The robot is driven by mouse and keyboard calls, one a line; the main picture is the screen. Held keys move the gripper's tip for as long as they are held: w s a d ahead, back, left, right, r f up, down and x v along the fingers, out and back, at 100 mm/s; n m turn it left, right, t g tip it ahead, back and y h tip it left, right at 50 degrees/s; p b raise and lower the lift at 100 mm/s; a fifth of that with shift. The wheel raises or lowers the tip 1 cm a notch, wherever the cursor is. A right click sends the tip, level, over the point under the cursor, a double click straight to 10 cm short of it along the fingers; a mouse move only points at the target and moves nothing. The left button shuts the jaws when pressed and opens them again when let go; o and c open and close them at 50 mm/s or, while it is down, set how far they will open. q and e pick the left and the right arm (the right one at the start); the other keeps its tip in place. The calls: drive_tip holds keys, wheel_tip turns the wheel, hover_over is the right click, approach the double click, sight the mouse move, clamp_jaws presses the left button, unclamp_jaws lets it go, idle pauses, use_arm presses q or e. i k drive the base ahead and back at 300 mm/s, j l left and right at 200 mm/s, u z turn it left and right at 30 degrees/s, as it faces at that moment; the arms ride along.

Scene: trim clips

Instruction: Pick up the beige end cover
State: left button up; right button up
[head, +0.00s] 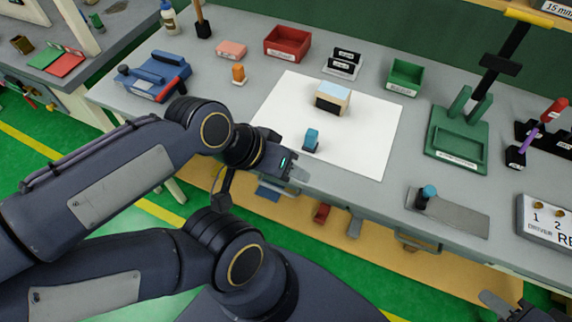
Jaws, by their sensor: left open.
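A small block (332,98) with a beige body, pale blue top and dark labelled front stands on the white sheet (362,142); I cannot tell for certain whether its beige part is the end cover. My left gripper (299,175) is open and empty, over the front-left edge of the sheet, apart from the block and nearer to me. A small blue piece (311,138) with a dark base stands between them. My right gripper (495,301) shows only partly at the bottom right; its fingers are too cut off to read.
A red bin (287,43), a green bin (405,77) and a labelled black-and-white holder (344,64) stand behind the sheet. A blue fixture (155,76) is left, a green stand (459,137) right. A grey plate with a blue-topped knob (450,213) lies front right. The sheet's right half is clear.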

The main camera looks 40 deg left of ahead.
sight(334, 98)
drive_tip(key=j+u, duration=0.25)
drive_tip(key=j, duration=0.15)
drive_tip(key=i+j+u, duration=0.2)
drive_tip(key=j, duration=0.2)
drive_tip(key=j+u, duration=0.25)
drive_tip(key=j, duration=0.15)
drive_tip(key=i+j+u, duration=0.2)
drive_tip(key=j, duration=0.2)
